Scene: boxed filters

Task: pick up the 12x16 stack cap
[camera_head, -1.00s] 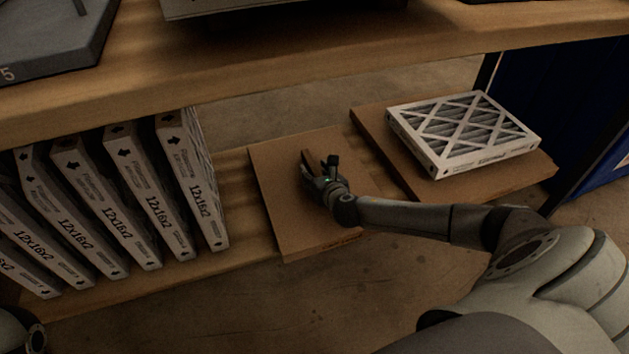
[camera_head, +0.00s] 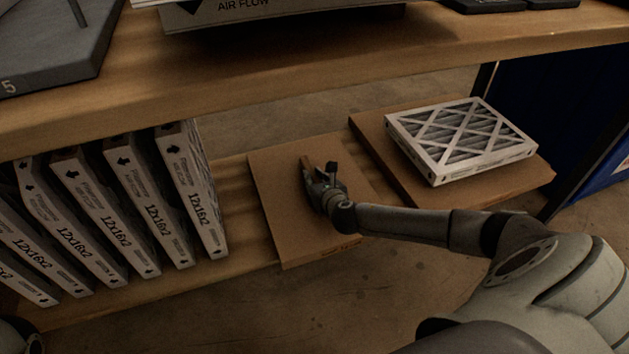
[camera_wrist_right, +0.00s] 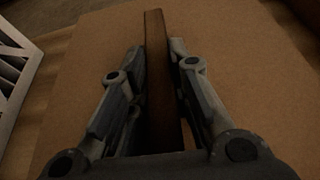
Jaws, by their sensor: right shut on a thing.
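The 12x16 stack cap is a flat brown cardboard sheet (camera_head: 278,215) lying on the lower wooden shelf, with a narrow upright brown strip (camera_head: 306,166) near its middle. My right gripper (camera_head: 320,177) is over the sheet. In the right wrist view the strip (camera_wrist_right: 155,50) stands between its two fingers (camera_wrist_right: 157,65), and the gripper is shut on it. The sheet (camera_wrist_right: 95,50) spreads below and around the fingers and seems to rest on the shelf. Part of the strip is hidden by the gripper. My left gripper is not clearly in view.
Several boxed filters marked 12x16x2 (camera_head: 190,190) lean in a row on the left. A white-framed filter (camera_head: 460,137) lies on another cardboard sheet (camera_head: 385,150) at the right. The upper shelf board (camera_head: 260,85) runs above. Bare floor (camera_head: 300,310) lies in front.

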